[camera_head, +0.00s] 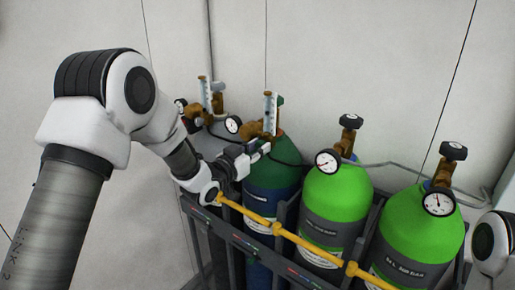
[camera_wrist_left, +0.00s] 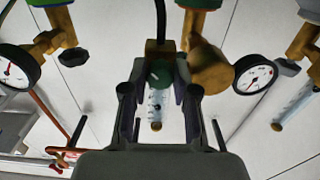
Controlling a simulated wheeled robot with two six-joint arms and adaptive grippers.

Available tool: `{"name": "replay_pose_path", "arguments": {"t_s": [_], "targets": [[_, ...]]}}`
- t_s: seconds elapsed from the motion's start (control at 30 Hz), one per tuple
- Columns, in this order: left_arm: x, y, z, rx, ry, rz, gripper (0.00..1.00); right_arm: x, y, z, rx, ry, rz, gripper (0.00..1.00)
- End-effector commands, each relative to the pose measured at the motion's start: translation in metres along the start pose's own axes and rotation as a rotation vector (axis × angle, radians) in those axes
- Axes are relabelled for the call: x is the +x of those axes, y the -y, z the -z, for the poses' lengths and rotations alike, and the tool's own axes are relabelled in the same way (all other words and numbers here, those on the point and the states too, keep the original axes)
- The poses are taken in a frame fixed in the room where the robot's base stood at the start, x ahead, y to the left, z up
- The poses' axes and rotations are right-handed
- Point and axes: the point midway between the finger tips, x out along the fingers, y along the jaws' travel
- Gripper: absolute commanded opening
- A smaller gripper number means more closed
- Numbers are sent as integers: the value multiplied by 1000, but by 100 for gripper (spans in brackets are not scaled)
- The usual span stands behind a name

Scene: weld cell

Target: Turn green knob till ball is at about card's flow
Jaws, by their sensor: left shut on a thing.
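The green knob (camera_wrist_left: 160,73) is between the fingers of my left gripper (camera_wrist_left: 158,92) in the left wrist view, at the brass fitting of a flowmeter. My left gripper is shut on it. In the head view my left gripper (camera_head: 262,149) reaches the regulator at the dark green-shouldered cylinder (camera_head: 284,152), and the knob is hidden there. The clear flow tube (camera_head: 269,110) stands upright above the fitting; it also shows in the left wrist view (camera_wrist_left: 155,108), partly between the fingers. I cannot make out the ball's height against the scale. No card can be made out. My right gripper is out of view.
A pressure gauge (camera_head: 232,124) sits beside the gripped regulator. Another flowmeter (camera_head: 205,92) stands behind to the left. Two bright green cylinders (camera_head: 337,192) with gauges stand to the right. A yellow bar (camera_head: 262,220) runs along the rack front. A pale wall is behind.

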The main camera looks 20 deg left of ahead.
Motion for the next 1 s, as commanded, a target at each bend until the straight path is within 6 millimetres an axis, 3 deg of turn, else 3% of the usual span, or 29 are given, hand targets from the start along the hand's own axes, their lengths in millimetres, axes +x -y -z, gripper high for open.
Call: {"name": "replay_pose_path", "arguments": {"t_s": [1.0], "targets": [[0, -1, 0, -525, -1, 0, 0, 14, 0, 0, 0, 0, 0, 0]]}}
